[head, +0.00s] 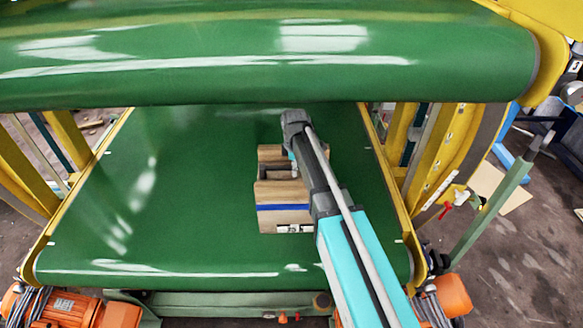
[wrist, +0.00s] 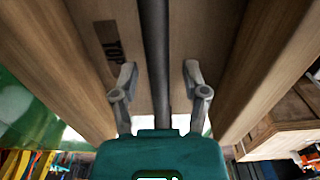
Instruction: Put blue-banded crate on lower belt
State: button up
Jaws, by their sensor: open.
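The blue-banded crate (head: 284,209), a wooden box with a blue stripe on its near side, stands upright on the green lower belt (head: 190,180), right of its middle. My arm covers the crate's right part, and my gripper's fingers are hidden in the head view. In the wrist view my gripper (wrist: 160,75) is open. Its two grey fingers stand apart on either side of a dark bar (wrist: 155,35), and I see no contact with it. Wooden boards flank the bar, with a brown surface marked "TOP" (wrist: 110,42) below. I cannot tell the fingers' exact depth.
The green upper belt (head: 200,55) overhangs the far part of the lower belt, close to my arm. Yellow frame rails (head: 388,180) edge the lower belt. Orange motors (head: 65,308) sit at the near corners. The lower belt left of the crate is clear.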

notch_tip(320, 180, up, 12)
jog(key=p, duration=1.2)
dwell(0.7)
jog(key=s+d+m, duration=0.7)
jog(key=s+m, duration=0.2)
jog(key=s, duration=0.1)
jog(key=s+d+m, duration=0.7)
jog(key=s+m, duration=0.2)
jog(key=s, duration=0.1)
jog(key=shift+s+d, duration=0.2)
jog(key=shift+s, duration=0.15)
notch_tip(320, 180, down, 13)
jog(key=b, duration=1.3)
jog(key=shift+s, duration=0.1)
